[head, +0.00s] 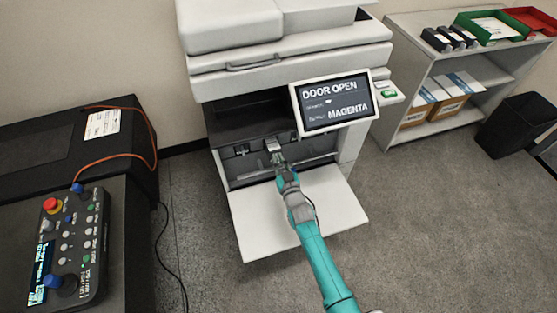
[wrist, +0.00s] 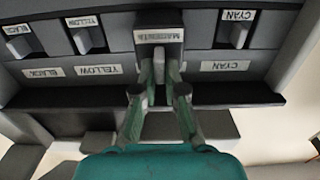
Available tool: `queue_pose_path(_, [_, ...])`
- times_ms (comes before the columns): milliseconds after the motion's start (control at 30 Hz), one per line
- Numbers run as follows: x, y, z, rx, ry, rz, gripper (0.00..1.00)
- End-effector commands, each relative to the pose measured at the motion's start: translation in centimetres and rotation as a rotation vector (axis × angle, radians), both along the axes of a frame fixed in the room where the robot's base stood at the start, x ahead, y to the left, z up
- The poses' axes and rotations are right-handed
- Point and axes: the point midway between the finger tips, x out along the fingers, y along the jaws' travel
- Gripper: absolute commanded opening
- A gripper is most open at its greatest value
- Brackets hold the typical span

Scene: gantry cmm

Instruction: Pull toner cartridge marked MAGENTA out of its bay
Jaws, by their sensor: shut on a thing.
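The printer (head: 240,85) stands with its front door (head: 290,212) folded down. In the wrist view, the cartridge labelled MAGENTA (wrist: 159,36) appears upside down at top centre. Its front stands nearer to me than its neighbours' fronts, so it seems to jut from its bay. My gripper (wrist: 159,78) is shut on the pale upright handle of this cartridge, one finger on each side. In the head view my gripper (head: 279,159) reaches into the opening above the door. The rear of the cartridge and the inside of its bay are hidden.
The YELLOW cartridge (wrist: 84,22), BLACK cartridge (wrist: 18,30) and CYAN cartridge (wrist: 238,16) sit in their bays beside it. The printer's screen (head: 336,103) reads DOOR OPEN and MAGENTA. A control box (head: 70,240) lies at left. Shelves (head: 480,75) and a black bin (head: 517,125) stand right.

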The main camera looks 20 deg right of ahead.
Motion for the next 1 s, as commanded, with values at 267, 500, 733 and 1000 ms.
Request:
queue_pose_path(267, [0.0, 0.0, 0.0, 0.0, 0.0, 0.0, 0.39])
queue_pose_path(500, [0.0, 0.0, 0.0, 0.0, 0.0, 0.0, 0.39])
queue_pose_path(733, [-1.8, 0.0, -0.1, 0.0, 0.001, 0.0, 0.39])
queue_pose_path(1000, [-6.6, 0.0, -0.1, 0.0, 0.002, 0.0, 0.39])
